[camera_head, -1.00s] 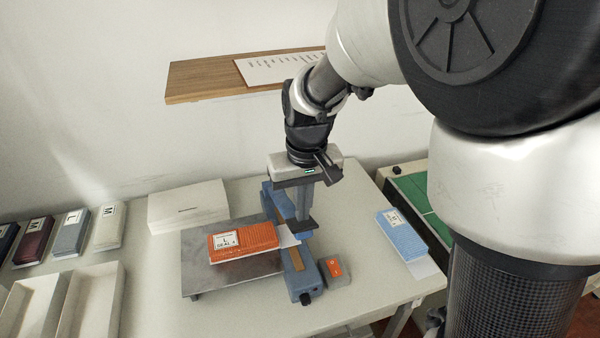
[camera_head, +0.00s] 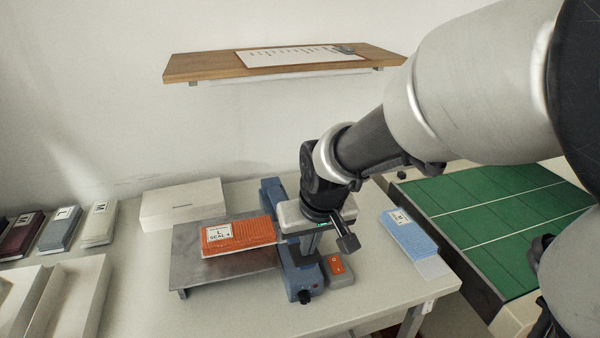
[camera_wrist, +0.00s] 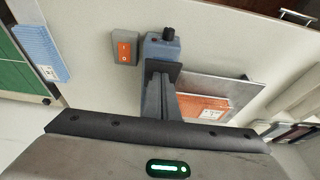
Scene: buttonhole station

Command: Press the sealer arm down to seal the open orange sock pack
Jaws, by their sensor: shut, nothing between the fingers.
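The orange sock pack (camera_head: 240,236) with a white label lies on the grey metal plate, its right end towards the blue sealer (camera_head: 298,287). Part of the pack shows in the wrist view (camera_wrist: 203,106). My gripper (camera_head: 304,259) is shut and empty, pointing down over the sealer between its rear blue part and its front end. In the wrist view my shut fingers (camera_wrist: 162,78) hide most of the sealer; its front end with a black knob (camera_wrist: 165,45) shows just past them. Whether the fingers touch the sealer arm cannot be told.
A grey box with an orange switch (camera_head: 335,265) sits right of the sealer. A blue pack (camera_head: 408,232) lies further right, near the green-topped surface (camera_head: 490,215). A white box (camera_head: 184,204) stands behind the metal plate (camera_head: 190,270). Packs and white trays are at left; a wooden shelf (camera_head: 215,67) hangs above.

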